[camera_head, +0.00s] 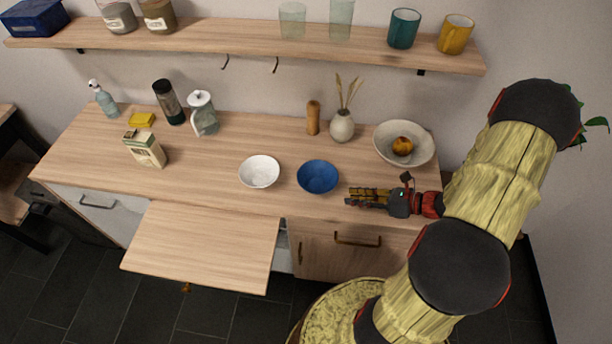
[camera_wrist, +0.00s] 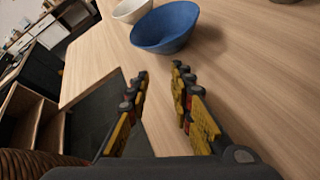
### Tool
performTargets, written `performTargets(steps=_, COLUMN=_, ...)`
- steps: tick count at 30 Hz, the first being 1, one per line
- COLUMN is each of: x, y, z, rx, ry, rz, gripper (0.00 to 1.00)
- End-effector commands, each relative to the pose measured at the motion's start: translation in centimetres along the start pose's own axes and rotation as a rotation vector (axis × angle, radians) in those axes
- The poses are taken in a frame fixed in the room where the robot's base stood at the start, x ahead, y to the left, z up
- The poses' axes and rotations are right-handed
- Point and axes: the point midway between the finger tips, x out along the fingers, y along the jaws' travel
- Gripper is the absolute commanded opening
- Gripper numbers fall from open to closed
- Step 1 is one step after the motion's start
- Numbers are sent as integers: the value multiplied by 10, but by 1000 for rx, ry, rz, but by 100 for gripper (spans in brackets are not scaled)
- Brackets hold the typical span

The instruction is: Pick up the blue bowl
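The blue bowl (camera_head: 318,177) stands upright and looks empty on the wooden counter, right of the white bowl (camera_head: 259,171). My gripper (camera_head: 350,197) is just right of the blue bowl and a little nearer the counter's front edge, apart from it. In the wrist view the blue bowl (camera_wrist: 166,27) lies ahead of my gripper (camera_wrist: 160,75), whose two yellow and black fingers are spread with nothing between them. The white bowl (camera_wrist: 132,9) shows behind and left of it.
A large bowl (camera_head: 420,137) holding a brown round item (camera_head: 402,146) stands behind my gripper. A vase (camera_head: 342,126) and a wooden mill (camera_head: 313,118) stand behind the blue bowl. A shelf (camera_head: 250,45) hangs above.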

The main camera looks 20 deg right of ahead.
Motion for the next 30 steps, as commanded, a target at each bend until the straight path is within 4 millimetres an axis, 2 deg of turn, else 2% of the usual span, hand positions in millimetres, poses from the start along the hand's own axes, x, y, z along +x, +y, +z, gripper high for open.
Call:
performTargets(steps=3, x=-4, y=-32, z=29, rx=130, ry=-104, rz=-80, gripper=22)
performTargets(steps=6, x=-7, y=-41, z=43, rx=227, ry=-160, rz=-99, gripper=22)
performTargets(steps=10, x=0, y=-40, z=45, rx=266, ry=-164, rz=-89, gripper=22)
performTargets(steps=19, x=47, y=-44, z=50, rx=263, ry=-160, rz=-86, gripper=22)
performTargets(steps=26, x=63, y=-47, z=54, rx=263, ry=-161, rz=-89, gripper=22)
performTargets(steps=30, x=79, y=-50, z=55, rx=263, ry=-160, rz=-87, gripper=22)
